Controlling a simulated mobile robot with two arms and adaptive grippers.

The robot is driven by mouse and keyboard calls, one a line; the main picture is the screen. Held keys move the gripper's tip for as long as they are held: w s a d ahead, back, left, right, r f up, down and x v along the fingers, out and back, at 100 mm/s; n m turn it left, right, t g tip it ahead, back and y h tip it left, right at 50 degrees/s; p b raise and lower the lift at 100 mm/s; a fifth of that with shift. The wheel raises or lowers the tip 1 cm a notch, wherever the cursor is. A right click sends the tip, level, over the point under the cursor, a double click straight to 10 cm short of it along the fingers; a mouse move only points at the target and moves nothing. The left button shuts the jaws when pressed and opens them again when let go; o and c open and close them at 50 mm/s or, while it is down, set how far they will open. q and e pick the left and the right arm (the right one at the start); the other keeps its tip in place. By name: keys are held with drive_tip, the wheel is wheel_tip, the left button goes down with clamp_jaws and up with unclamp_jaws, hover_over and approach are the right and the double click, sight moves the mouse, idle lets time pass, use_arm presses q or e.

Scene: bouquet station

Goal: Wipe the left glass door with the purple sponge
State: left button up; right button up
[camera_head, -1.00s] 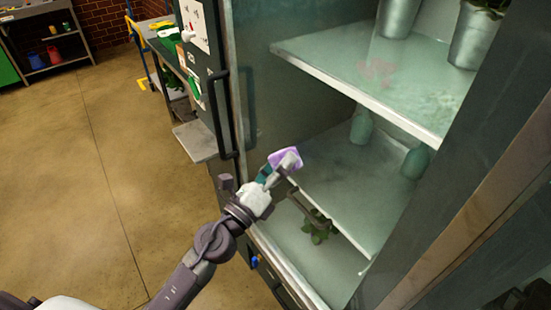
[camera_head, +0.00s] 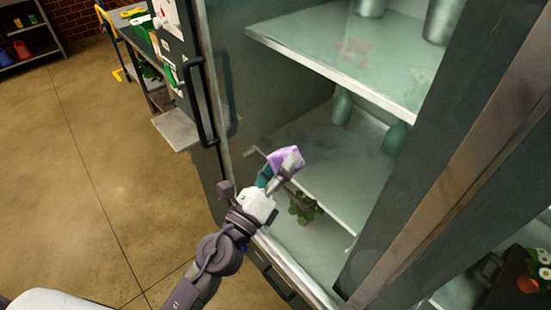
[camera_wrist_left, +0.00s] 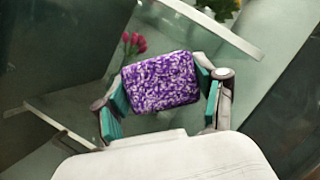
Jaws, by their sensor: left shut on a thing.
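The purple sponge (camera_head: 286,156) is held in my left gripper (camera_head: 279,170), in front of the lower half of the left glass door (camera_head: 285,100). In the left wrist view, the mottled purple and white sponge (camera_wrist_left: 160,82) sits between the two teal-padded fingers of the gripper (camera_wrist_left: 161,98), which is shut on it. The glass looks hazy, with shelves showing through it. I cannot tell whether the sponge touches the glass. A dark handle (camera_head: 200,102) runs along the door's left edge. My right gripper is not in view.
Behind the glass stand metal vases (camera_head: 443,20), teal bottles (camera_head: 342,105) and a small green plant (camera_head: 304,208). A small side shelf (camera_head: 176,130) juts out left of the cabinet. The concrete floor (camera_head: 100,190) at left is clear.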

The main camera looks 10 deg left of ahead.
sight(294, 174)
use_arm(q)
drive_tip(key=shift+s+d, duration=1.2)
drive_tip(key=shift+d, duration=0.3)
drive_tip(key=shift+w+a, duration=1.3)
drive_tip(key=shift+a, duration=0.25)
drive_tip(key=shift+w+a+b, duration=0.1)
drive_tip(key=shift+w+a, duration=0.7)
drive_tip(key=shift+a, duration=0.25)
drive_tip(key=shift+w+a+b, duration=0.15)
drive_tip(key=shift+w+a, duration=0.6)
drive_tip(key=shift+a, duration=0.25)
drive_tip(key=shift+w+a+b, duration=0.1)
drive_tip(key=shift+w+a, duration=0.7)
drive_tip(key=shift+a, duration=0.25)
drive_tip(key=s+a+b, duration=0.1)
drive_tip(key=s+a, duration=0.2)
drive_tip(key=s, duration=0.2)
drive_tip(key=shift+a, duration=0.3)
drive_tip(key=shift+b, duration=0.3)
